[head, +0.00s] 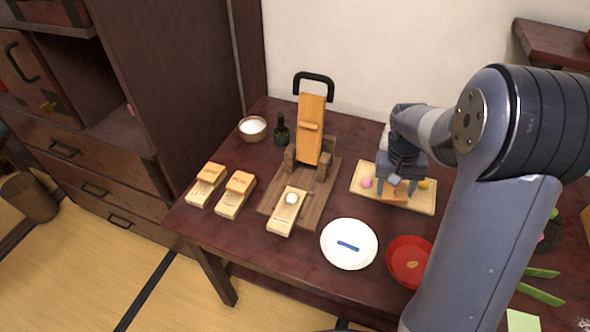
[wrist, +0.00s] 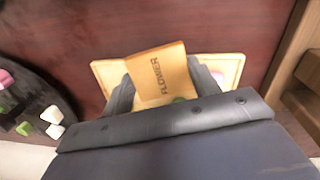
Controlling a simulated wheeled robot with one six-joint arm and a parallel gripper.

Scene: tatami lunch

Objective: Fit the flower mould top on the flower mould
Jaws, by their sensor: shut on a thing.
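My gripper (head: 397,185) is shut on a light wooden block, the flower mould top (head: 395,195). In the wrist view the block (wrist: 160,72) sits between the fingers and reads "FLOWER". It is over a pale wooden tray (head: 360,188); I cannot tell whether it touches the tray. An uncovered wooden mould with a white ball on it (head: 283,220) lies left of my gripper, at the front of a dark wooden board (head: 322,190). Its label is too small to read, so I cannot confirm it is the flower mould.
A wooden lever press (head: 311,130) stands on the board. Two moulds with blocks on them (head: 207,185) (head: 236,194) lie at the left. A white plate (head: 348,258) and red dish (head: 400,275) are in front. A pink sweet (head: 366,183) lies on the tray.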

